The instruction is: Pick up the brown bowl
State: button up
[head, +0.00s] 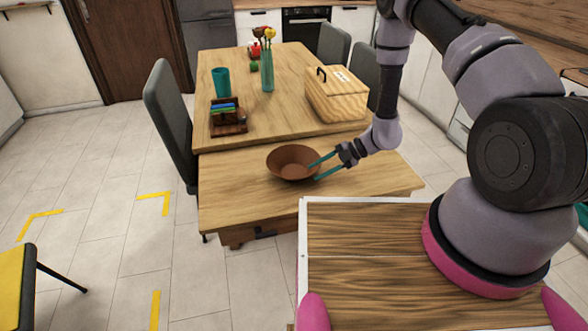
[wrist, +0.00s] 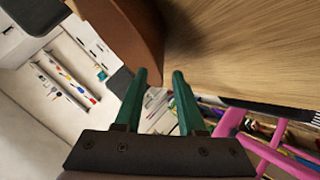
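The brown bowl (head: 290,171) sits upright on the near part of the wooden table, close to its front edge. My gripper (head: 314,173) is at the bowl's right side, with its two teal fingers apart. In the head view one finger overlaps the bowl's right rim and the other lies just outside it. In the wrist view the bowl (wrist: 133,35) fills the top middle, and its edge shows in the gap between the open fingers (wrist: 160,75). I cannot tell whether a finger touches it.
The table (head: 228,203) also holds a wooden box with a handle (head: 337,98), a dark caddy (head: 228,120), a teal cup (head: 221,82) and a flower vase (head: 267,72). A grey chair (head: 172,120) stands at the left. The table is clear left of the bowl.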

jog(key=x, duration=0.3)
jog(key=shift+s+a, duration=0.2)
jog(key=shift+a, duration=0.15)
grip_shut()
dwell(1.1)
